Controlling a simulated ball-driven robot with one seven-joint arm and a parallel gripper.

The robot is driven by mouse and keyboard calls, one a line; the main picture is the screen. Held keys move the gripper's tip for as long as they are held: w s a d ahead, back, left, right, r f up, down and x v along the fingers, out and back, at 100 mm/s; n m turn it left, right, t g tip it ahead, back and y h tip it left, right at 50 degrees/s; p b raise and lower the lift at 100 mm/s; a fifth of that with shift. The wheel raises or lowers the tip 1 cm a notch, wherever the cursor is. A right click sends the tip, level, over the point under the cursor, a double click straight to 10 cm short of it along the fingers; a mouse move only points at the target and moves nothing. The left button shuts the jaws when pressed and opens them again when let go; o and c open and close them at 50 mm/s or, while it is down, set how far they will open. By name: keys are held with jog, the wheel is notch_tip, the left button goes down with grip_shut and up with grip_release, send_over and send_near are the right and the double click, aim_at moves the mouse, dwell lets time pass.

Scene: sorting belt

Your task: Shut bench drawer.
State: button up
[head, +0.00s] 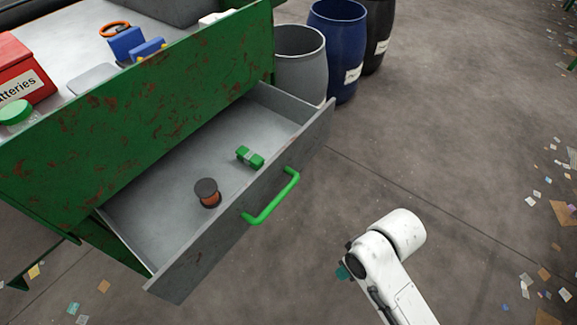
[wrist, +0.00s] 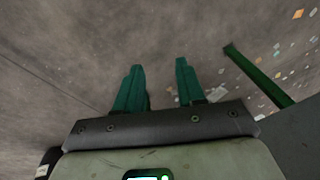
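The bench drawer (head: 180,268) is grey and stands pulled out from the green bench (head: 120,140) in the head view. Its green bar handle (head: 272,197) is on the front panel. Inside lie a copper-coloured spool (head: 207,193) and a small green object with a grey band (head: 250,157). My gripper (wrist: 158,82) shows two teal fingers, apart and with nothing between them, in the wrist view. In the head view my white arm is right of and below the handle, apart from the drawer, and mostly hides the gripper.
On the bench are a red batteries box (head: 22,75), a green-lidded jar (head: 16,112) and blue items (head: 125,42). Grey (head: 300,60), blue (head: 337,45) and black (head: 379,30) barrels stand behind the drawer. Litter dots the floor; the floor right of the drawer is mostly clear.

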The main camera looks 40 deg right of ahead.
jog(key=w+m+t+y, duration=0.1)
jog(key=w+m+t+y+p, duration=0.1)
jog(key=w+y, duration=0.1)
jog(key=w+m+t+y+p, duration=0.1)
jog(key=w, duration=0.1)
jog(key=shift+a+f, duration=0.15)
jog(key=shift+a, duration=0.15)
jog(key=c, duration=0.5)
jog(key=w+m+t, duration=0.1)
jog(key=w+d+r+m+t+y+p, duration=0.1)
jog(key=w+r+t+p, duration=0.1)
jog(key=shift+w+d+m+t+y, duration=0.2)
jog(key=shift+d+m+t+y, duration=0.15)
jog(key=shift+m+t+y, duration=0.05)
grip_shut()
jog(key=m+t+h+p, duration=0.2)
jog(key=m+t+h, duration=0.1)
jog(key=m+t, duration=0.55)
send_near(298, 150)
jog(key=shift+t, duration=0.25)
jog(key=x, duration=0.2)
jog(key=p+x, duration=0.1)
jog(key=x, duration=0.3)
jog(key=shift+w+f, duration=0.3)
jog(key=shift+w, duration=0.1)
